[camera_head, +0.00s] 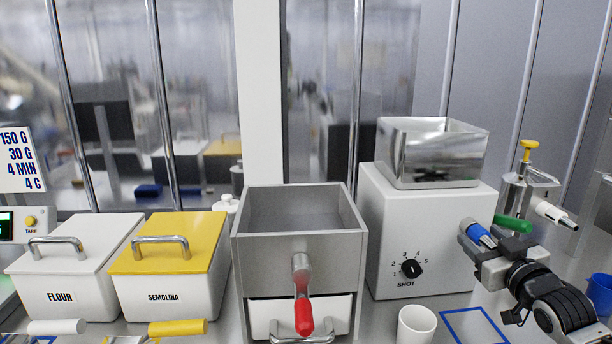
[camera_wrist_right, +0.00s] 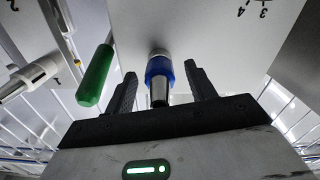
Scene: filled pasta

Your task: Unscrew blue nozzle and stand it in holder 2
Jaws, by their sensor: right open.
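In the right wrist view the blue nozzle (camera_wrist_right: 159,70) has a blue collar and a metal tip pointing towards the camera. My right gripper (camera_head: 483,243) is at the nozzle, its fingers open on either side. In the wrist view the right gripper (camera_wrist_right: 161,78) shows a gap between each finger and the nozzle. I cannot make out holder 2 for certain. My left gripper is out of view.
A green handle (camera_head: 513,223) sticks out close beside the right gripper; it also shows in the wrist view (camera_wrist_right: 95,76). A metal dispenser with a yellow knob (camera_head: 528,147) and a white nozzle (camera_head: 553,213) stands at right. A white cup (camera_head: 416,325) and blue cup (camera_head: 600,293) stand below.

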